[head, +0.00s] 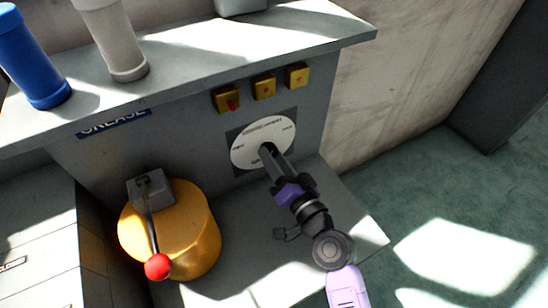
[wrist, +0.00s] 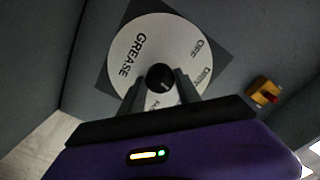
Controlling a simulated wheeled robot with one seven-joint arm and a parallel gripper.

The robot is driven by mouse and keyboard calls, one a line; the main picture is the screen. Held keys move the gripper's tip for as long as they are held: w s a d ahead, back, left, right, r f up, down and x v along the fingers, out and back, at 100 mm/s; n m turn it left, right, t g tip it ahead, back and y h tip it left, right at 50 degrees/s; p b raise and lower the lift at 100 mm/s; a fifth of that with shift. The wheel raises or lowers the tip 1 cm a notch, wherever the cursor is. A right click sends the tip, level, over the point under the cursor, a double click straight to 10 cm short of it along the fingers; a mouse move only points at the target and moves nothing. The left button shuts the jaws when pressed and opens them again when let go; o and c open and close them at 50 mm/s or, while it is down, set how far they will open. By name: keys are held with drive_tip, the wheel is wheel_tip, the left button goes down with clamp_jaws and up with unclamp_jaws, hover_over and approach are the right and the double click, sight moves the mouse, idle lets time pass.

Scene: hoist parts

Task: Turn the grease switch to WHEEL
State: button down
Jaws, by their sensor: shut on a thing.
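The grease switch is a round white dial plate (head: 255,135) on a dark square, on the front of the grey cabinet. In the wrist view the plate (wrist: 150,38) shows the words GREASE, OFF and one that looks like DRAIN; another label is partly hidden behind a finger. The black knob (wrist: 160,77) is at the plate's centre. My gripper (head: 268,150) reaches the dial from the lower right. Its fingers (wrist: 161,82) are shut on the knob, one on each side. Which label the knob points to is unclear.
Three yellow boxes (head: 264,86) sit above the dial, the left one with a red part. A yellow drum (head: 190,235) with a red-knobbed lever (head: 157,266) stands left of my arm. Blue (head: 33,60) and grey (head: 112,40) cylinders stand on top. The floor at right is clear.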

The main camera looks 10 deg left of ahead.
drive_tip(key=shift+m, duration=1)
drive_tip(key=c, duration=0.9)
unclamp_jaws()
drive_tip(key=shift+o, duration=0.2)
drive_tip(key=v, duration=0.8)
drive_tip(key=shift+b, duration=0.4)
drive_tip(key=shift+w, duration=0.1)
